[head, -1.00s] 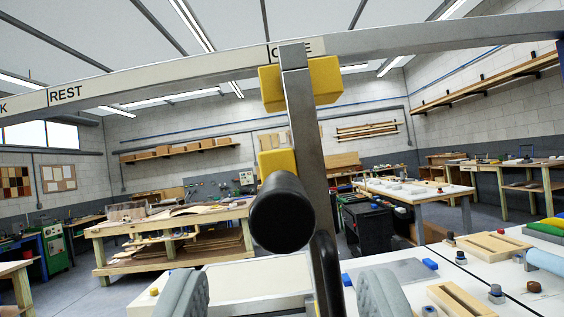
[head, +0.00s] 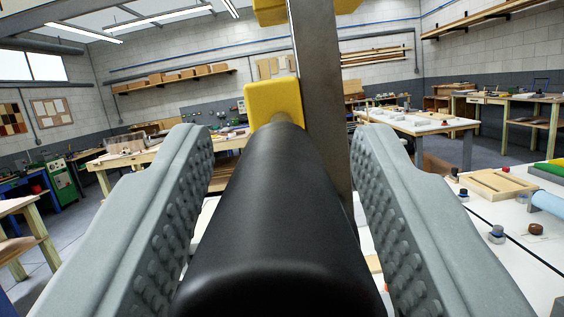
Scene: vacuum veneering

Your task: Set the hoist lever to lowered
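The hoist lever is an upright grey metal bar (head: 322,100) with a yellow block (head: 272,103) on it and a thick black cylindrical handle (head: 275,220) pointing toward me. My gripper (head: 283,150) is open, with one grey studded finger on each side of the handle. The handle lies between the fingers, and a gap shows along the left finger's upper part; contact lower down is hard to tell. The labelled scale arc is out of view now, so the lever's setting cannot be read in this frame.
At right, a white worktop (head: 478,225) bears a wooden frame (head: 497,185), small knobs and a light blue roll (head: 548,202). Benches stand farther back, including a white-topped table (head: 420,122). The lower middle is hidden behind the handle and fingers.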

